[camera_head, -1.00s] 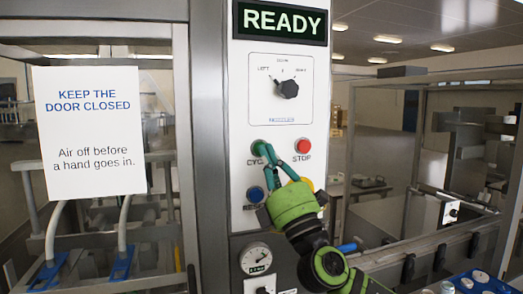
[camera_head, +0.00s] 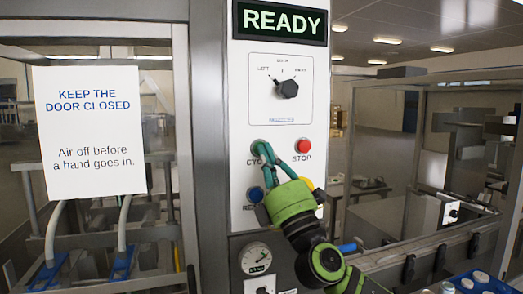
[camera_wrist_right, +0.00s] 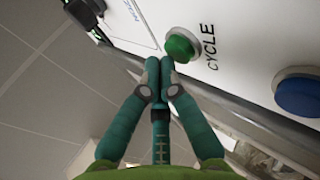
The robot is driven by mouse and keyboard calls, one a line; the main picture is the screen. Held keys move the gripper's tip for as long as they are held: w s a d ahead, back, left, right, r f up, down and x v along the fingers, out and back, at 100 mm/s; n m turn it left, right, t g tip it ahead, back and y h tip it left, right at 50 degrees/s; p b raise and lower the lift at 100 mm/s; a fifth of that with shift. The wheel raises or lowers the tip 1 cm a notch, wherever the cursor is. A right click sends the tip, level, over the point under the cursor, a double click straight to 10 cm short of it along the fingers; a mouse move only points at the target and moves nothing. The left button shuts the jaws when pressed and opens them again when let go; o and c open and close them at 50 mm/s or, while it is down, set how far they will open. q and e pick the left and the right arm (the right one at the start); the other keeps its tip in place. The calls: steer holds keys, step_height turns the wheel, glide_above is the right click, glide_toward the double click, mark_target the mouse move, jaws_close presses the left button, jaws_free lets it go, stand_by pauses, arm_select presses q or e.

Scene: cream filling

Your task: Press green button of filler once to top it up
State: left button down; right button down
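The filler's panel (camera_head: 240,100) is white and upright, with a READY display (camera_head: 280,22) at its top. The green CYCLE button (camera_wrist_right: 180,47) shows in the right wrist view; in the head view the fingers partly cover it. My right gripper (camera_wrist_right: 160,65) has its two teal fingers together with nothing between them. The tips are beside the button; I cannot tell whether they touch it. In the head view my right gripper (camera_head: 263,150) reaches up and left across the lower panel. My left gripper is not in view.
A red STOP button (camera_head: 303,146) is right of the fingers. A blue button (camera_head: 255,194), also in the wrist view (camera_wrist_right: 297,93), lies below the green one. A black selector knob (camera_head: 287,89) is above and a gauge (camera_head: 256,259) below. A door sign (camera_head: 90,130) hangs left.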

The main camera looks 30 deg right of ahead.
steer(key=shift+w+d, duration=0.1)
steer(key=shift+w, duration=0.35)
stand_by(0.4)
steer(key=shift+s, duration=0.15)
steer(key=shift+s+a, duration=0.2)
steer(key=shift+s, duration=0.5)
steer(key=shift+s, duration=0.1)
steer(key=shift+s+a+b, duration=0.15)
steer(key=shift+s+a, duration=0.05)
steer(key=shift+s, duration=0.6)
steer(key=shift+s+a+b, duration=0.15)
steer(key=shift+s+a, duration=0.05)
steer(key=shift+s, duration=0.55)
steer(key=shift+s+a+b, duration=0.15)
steer(key=shift+s+a, duration=0.05)
steer(key=shift+s, duration=0.6)
